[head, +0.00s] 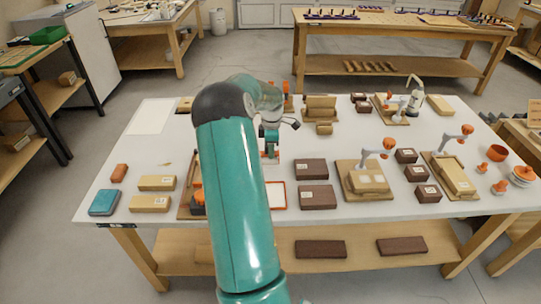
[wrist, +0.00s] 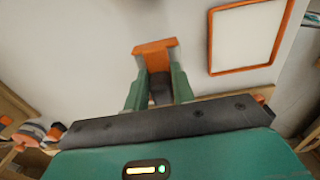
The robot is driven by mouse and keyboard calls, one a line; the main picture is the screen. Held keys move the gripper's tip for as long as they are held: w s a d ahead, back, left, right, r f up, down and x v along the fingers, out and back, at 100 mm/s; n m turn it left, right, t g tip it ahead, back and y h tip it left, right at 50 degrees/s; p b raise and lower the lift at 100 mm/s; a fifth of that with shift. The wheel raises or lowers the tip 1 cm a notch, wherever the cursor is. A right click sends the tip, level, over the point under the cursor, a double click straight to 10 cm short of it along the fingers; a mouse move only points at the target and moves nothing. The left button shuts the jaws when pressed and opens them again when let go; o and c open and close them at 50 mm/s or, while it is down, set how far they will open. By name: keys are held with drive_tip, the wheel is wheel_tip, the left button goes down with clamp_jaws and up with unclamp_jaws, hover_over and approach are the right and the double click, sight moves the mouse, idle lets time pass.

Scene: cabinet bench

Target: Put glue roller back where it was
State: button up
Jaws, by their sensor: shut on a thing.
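In the wrist view the two green fingers of my gripper (wrist: 156,92) are closed on an orange and dark piece, which I take for the glue roller (wrist: 154,48). Its orange T-shaped end sticks out past the fingertips, and a dark part sits between the fingers. White surface lies beyond it; I cannot tell whether it touches. In the head view my gripper (head: 270,150) is over the middle of the white table, partly hidden by my arm. The spot where the roller was is not marked in any way that I can make out.
An orange-rimmed white panel (wrist: 245,36) lies right of the gripper in the wrist view. Dark boxes (head: 311,169), tan boxes (head: 157,183) and small orange-headed arms (head: 376,153) stand on the white table (head: 330,222). A bare white sheet (head: 152,116) lies at back left.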

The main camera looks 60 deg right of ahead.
drive_tip(key=shift+w+d+f, duration=0.2)
drive_tip(key=shift+f, duration=1.55)
drive_tip(key=shift+f, duration=0.15)
drive_tip(key=o, duration=1)
drive_tip(key=shift+c, duration=0.2)
